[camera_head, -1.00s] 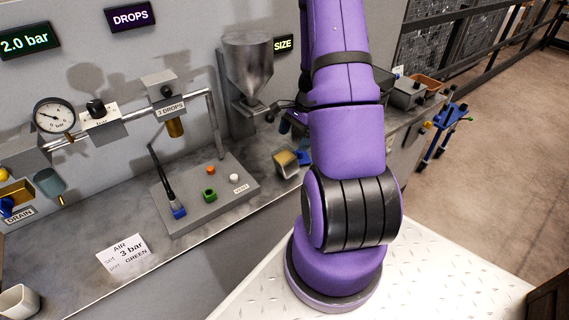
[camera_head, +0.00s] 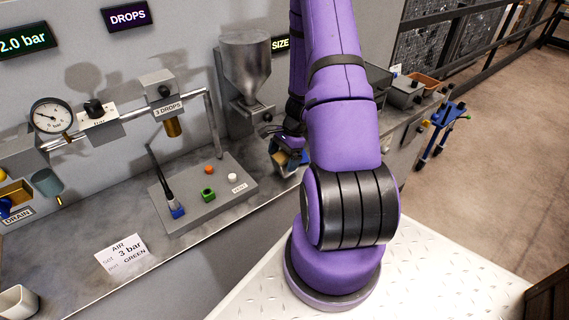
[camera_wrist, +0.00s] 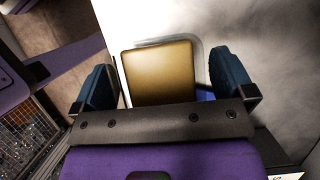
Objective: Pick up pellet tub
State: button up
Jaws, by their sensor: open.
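The pellet tub (camera_wrist: 160,72) shows in the wrist view as a box with a golden-brown top, between the two blue fingers of my gripper (camera_wrist: 168,85). The fingers are open, with a gap visible on each side of the tub. In the head view the tub (camera_head: 291,158) stands on the bench below the hopper, partly covered by my gripper (camera_head: 284,152). A bit of blue shows beside the tub in both views. The tub's lower part is hidden in the wrist view.
The grey hopper (camera_head: 246,75) stands just behind and left of the tub. A grey panel (camera_head: 205,195) with coloured buttons and a lever lies to the left. Grey bins (camera_head: 405,93) sit further right on the bench. The bench front (camera_head: 130,225) holds a paper sign.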

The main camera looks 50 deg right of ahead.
jog(key=c, duration=1)
jog(key=shift+r, duration=0.15)
